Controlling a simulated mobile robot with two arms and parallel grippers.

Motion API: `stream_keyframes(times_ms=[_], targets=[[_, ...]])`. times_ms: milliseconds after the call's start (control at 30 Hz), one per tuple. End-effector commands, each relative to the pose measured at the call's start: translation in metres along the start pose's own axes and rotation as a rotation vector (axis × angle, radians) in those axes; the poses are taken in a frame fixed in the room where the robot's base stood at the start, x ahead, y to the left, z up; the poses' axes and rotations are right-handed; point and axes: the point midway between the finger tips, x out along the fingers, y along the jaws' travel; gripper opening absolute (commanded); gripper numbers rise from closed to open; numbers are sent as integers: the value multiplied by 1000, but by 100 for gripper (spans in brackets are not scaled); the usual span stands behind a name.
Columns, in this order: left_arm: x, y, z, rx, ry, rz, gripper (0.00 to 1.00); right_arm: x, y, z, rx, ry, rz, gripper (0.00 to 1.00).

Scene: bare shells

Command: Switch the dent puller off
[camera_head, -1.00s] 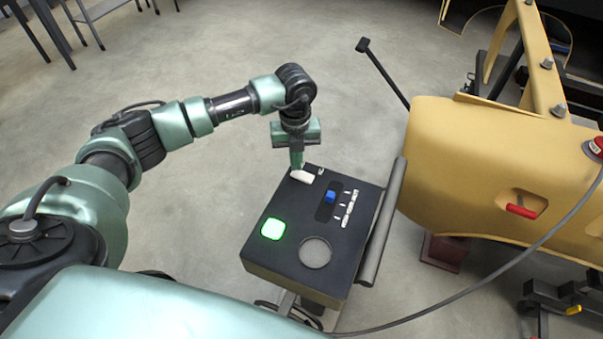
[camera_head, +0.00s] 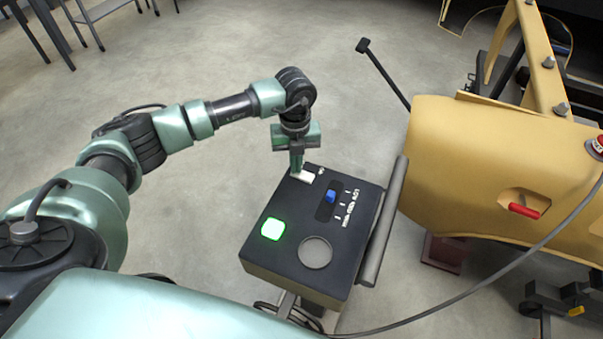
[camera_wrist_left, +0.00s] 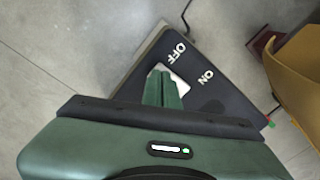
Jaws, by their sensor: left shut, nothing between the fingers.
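The dent puller (camera_head: 281,215) is a black box with a slanted top, below and right of my left arm in the head view. A white switch (camera_head: 306,178) sits at its far corner. In the wrist view the switch (camera_wrist_left: 183,80) lies partly behind my fingers, beside printed OFF and ON labels. My left gripper (camera_head: 297,170) is shut and empty, pointing down at the switch; its fingertips (camera_wrist_left: 162,72) are at the OFF side. I cannot tell whether they touch it. A square light (camera_head: 272,229) on the panel glows green. My right gripper is not in view.
The panel also has a blue slider (camera_head: 330,196) and a round disc (camera_head: 315,252). A grey bar (camera_head: 383,223) runs along its right side. A yellow car body part (camera_head: 465,165) stands to the right, with a cable (camera_head: 480,288) crossing below. Floor is clear behind the box.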

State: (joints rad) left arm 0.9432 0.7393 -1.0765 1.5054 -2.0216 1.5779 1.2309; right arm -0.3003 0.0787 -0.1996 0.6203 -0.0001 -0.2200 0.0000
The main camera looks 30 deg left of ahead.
Motion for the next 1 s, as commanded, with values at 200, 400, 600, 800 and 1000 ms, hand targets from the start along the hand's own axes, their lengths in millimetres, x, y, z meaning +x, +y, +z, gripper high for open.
stream_keyframes(times_ms=[200,400,600,800,1000], targets=[[4,0,0,1,1,0,0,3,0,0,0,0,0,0],[2,0,-1,1,1,0,0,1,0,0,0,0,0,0],[-13,0,0,0,0,0,0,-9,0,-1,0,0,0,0],[-30,0,0,0,0,-1,0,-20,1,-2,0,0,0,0],[-46,0,0,0,0,0,0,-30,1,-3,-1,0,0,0]])
